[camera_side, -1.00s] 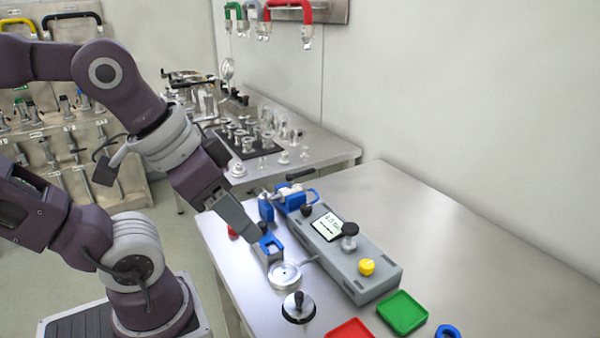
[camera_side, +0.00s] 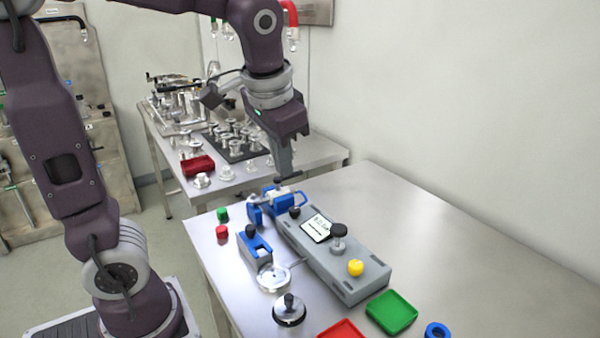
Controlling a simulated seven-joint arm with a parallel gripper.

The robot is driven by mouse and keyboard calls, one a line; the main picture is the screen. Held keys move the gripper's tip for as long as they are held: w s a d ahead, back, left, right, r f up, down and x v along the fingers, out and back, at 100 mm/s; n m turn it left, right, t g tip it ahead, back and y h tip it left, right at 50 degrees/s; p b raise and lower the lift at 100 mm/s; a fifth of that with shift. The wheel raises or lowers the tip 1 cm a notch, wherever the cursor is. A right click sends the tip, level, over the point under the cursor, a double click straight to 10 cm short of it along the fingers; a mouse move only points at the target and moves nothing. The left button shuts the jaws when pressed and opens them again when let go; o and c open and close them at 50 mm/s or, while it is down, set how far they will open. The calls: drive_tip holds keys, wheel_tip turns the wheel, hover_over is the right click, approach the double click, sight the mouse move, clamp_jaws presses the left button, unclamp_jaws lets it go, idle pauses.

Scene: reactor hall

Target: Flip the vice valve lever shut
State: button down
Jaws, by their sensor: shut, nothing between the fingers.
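A small valve (camera_side: 279,196) with a pale body is clamped in the blue vice (camera_side: 255,214) at the far end of the grey box. A dark lever (camera_side: 289,177) shows just above the valve, near my fingertips. My gripper (camera_side: 284,171) points down above the vice, with its fingers shut and nothing between them. Its tips are close to the lever; I cannot tell whether they touch it. The exact angle of the lever is too small to read.
The grey box (camera_side: 365,283) has a display, a black knob and a yellow button (camera_side: 355,268). A blue holder (camera_side: 254,245), round metal parts, a green tray (camera_side: 391,312) and a red tray (camera_side: 342,330) lie around it. The table's right side is clear.

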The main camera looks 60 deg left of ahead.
sight(302, 171)
drive_tip(key=w+a+f+g+y, duration=0.1)
drive_tip(key=w+a+f+y, duration=0.2)
drive_tip(key=w, duration=0.5)
drive_tip(key=w+a+f+g+y, duration=0.2)
drive_tip(key=w+a+f, duration=0.2)
drive_tip(key=w, duration=0.4)
drive_tip(key=shift+w+a+f+y, duration=0.3)
drive_tip(key=shift+a+y, duration=0.1)
drive_tip(key=shift+a, duration=0.4)
drive_tip(key=x, duration=1)
drive_tip(key=shift+a+f, duration=0.1)
drive_tip(key=a, duration=0.3)
drive_tip(key=shift+a+f, duration=0.25)
drive_tip(key=shift+a, duration=0.1)
